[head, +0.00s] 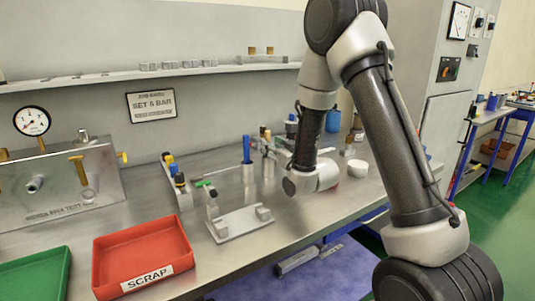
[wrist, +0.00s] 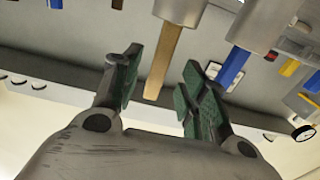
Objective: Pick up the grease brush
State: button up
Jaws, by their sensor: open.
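A flat wooden handle (wrist: 163,62), which looks like the grease brush's, sticks out of a metal cup (wrist: 180,8). The cup hides its other end. In the wrist view my gripper (wrist: 157,82) is open, with one green-padded finger on each side of the handle and a gap to both. In the head view my gripper (head: 268,147) is at the cups on the bench, and the wooden handle (head: 267,134) shows just by the fingers.
A blue handle (head: 246,150) stands in a neighbouring metal cup (head: 248,176), close beside my gripper. A fixture (head: 240,224) stands in front, with a red scrap tray (head: 143,257) to the left. A white round container (head: 358,168) and several bottles stand to the right.

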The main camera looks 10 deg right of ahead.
jog(key=x, duration=0.3)
jog(key=shift+w+r, duration=0.15)
jog(key=shift+w, duration=0.15)
jog(key=shift+c, duration=0.2)
grip_shut()
